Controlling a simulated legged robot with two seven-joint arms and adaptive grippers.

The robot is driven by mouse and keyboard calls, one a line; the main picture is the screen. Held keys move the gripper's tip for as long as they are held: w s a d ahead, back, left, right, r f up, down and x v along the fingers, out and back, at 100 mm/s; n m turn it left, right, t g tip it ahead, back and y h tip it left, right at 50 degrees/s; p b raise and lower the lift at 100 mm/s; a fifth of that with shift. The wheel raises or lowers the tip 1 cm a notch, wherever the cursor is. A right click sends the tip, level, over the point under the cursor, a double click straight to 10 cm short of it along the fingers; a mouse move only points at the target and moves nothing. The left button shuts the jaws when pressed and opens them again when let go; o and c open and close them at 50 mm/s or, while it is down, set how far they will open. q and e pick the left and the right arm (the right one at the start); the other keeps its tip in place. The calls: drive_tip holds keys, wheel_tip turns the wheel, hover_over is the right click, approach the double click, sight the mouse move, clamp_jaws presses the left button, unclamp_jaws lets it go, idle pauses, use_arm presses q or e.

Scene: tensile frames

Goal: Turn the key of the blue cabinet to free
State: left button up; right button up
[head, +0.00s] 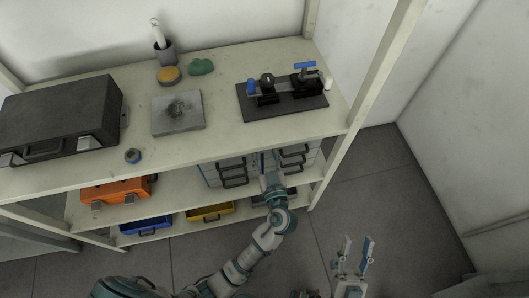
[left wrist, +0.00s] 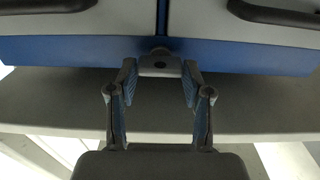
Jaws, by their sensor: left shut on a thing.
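The blue cabinet (head: 232,170) stands on the shelf under the top board, with grey drawer fronts and dark handles. In the left wrist view its blue lower frame (left wrist: 70,50) runs across the top. The grey key (left wrist: 160,66) sticks out from the middle of this frame. My left gripper (left wrist: 159,72) is shut on the key, a fingertip on either side of it. In the head view my left arm covers the key and much of that gripper. My right gripper (head: 357,243) is open and empty, out over the floor to the right.
The top board (head: 225,115) holds a black case (head: 60,115), a grey plate (head: 178,112) and a dark fixture (head: 283,100). An orange box (head: 115,190) stands left of the cabinet. Blue (head: 145,226) and yellow (head: 210,212) bins are below. A shelf post (head: 365,85) rises at right.

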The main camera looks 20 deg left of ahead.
use_arm(q)
drive_tip(key=shift+a, duration=0.15)
drive_tip(key=shift+w+d, duration=0.1)
drive_tip(key=shift+d, duration=0.1)
use_arm(e)
drive_tip(key=shift+w+d, duration=0.1)
drive_tip(key=shift+w, duration=0.1)
